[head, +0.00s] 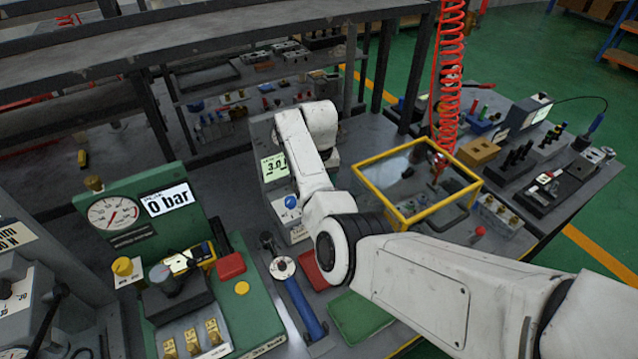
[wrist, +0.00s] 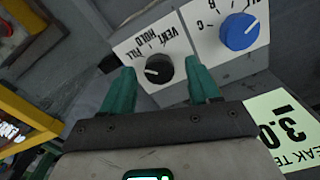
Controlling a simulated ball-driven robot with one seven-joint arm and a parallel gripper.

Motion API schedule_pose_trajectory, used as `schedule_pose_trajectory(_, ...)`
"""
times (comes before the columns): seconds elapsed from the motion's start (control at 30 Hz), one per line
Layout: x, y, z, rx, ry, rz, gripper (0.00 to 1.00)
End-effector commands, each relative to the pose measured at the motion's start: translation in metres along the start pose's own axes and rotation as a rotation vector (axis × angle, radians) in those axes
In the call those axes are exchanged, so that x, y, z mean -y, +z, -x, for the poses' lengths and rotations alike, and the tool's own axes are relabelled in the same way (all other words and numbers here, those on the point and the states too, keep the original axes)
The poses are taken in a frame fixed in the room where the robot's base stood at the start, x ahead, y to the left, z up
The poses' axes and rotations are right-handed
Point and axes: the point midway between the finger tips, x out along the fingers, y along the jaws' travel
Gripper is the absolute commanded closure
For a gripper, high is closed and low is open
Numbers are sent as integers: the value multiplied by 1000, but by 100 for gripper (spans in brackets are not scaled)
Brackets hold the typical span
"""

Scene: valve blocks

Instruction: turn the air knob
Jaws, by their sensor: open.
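In the wrist view a black knob (wrist: 158,69) with a white pointer line sits on a white plate marked FILL, HOLD and VENT, seen upside down. My gripper (wrist: 161,75) is open, with one green finger on each side of this knob. I cannot tell whether either finger touches it. A blue knob (wrist: 239,31) with lettered positions sits on the plate to the right. The blue knob also shows in the head view (head: 291,202). The black knob and my gripper are hidden behind my arm in the head view.
A pale green display (wrist: 283,125) reading about 3.0 is close to the right of my gripper. A yellow-framed clear box (head: 368,181) with a red coiled hose (head: 450,75) stands right of my arm. A green gauge station (head: 118,206) reading 0 bar stands left.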

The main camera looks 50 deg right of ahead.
Motion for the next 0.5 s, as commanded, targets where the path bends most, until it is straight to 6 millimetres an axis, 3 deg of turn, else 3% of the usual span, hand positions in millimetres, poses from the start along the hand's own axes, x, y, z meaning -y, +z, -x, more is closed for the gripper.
schedule_pose_trajectory(0.27, 0, 0, 5, 1, 0, -1, 39)
schedule_pose_trajectory(0.5, 0, -1, 44, -3, -1, -1, 39)
